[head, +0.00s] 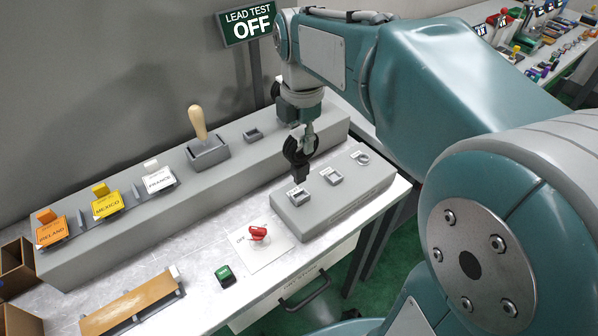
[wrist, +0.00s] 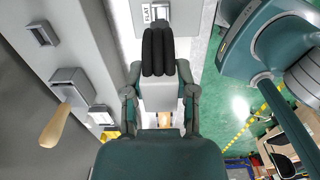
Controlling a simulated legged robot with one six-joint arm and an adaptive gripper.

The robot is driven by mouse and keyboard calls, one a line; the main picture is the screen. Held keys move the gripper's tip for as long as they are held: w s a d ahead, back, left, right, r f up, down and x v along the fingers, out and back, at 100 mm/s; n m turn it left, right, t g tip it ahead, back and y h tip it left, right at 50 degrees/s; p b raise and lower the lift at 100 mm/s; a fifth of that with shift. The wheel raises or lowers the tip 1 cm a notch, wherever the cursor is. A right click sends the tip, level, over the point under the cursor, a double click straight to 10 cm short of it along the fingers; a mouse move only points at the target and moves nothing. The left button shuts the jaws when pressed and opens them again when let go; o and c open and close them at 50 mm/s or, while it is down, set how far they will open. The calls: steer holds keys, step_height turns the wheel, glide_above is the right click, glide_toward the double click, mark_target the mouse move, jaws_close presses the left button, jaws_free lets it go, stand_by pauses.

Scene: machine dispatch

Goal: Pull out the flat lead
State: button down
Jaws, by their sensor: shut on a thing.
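My gripper (head: 300,158) points down over the grey block (head: 345,200) on the bench. It is shut on the flat lead, whose dark end (head: 300,175) shows below the fingers in the head view. Just beneath is the front-left socket (head: 298,196), and a label reading FLAT shows in the wrist view. I cannot tell whether the lead's end is seated in that socket or just above it. In the wrist view the closed gripper (wrist: 158,60) covers most of the lead and part of the socket.
Two more labelled sockets, a middle one (head: 332,176) and a round one (head: 361,158), sit to the right. A red switch (head: 258,232) and green button (head: 225,275) are in front. A wooden-handled lever (head: 199,125) stands behind left. The sign (head: 247,23) reads LEAD TEST OFF.

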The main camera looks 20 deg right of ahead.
steer(key=shift+r, duration=2)
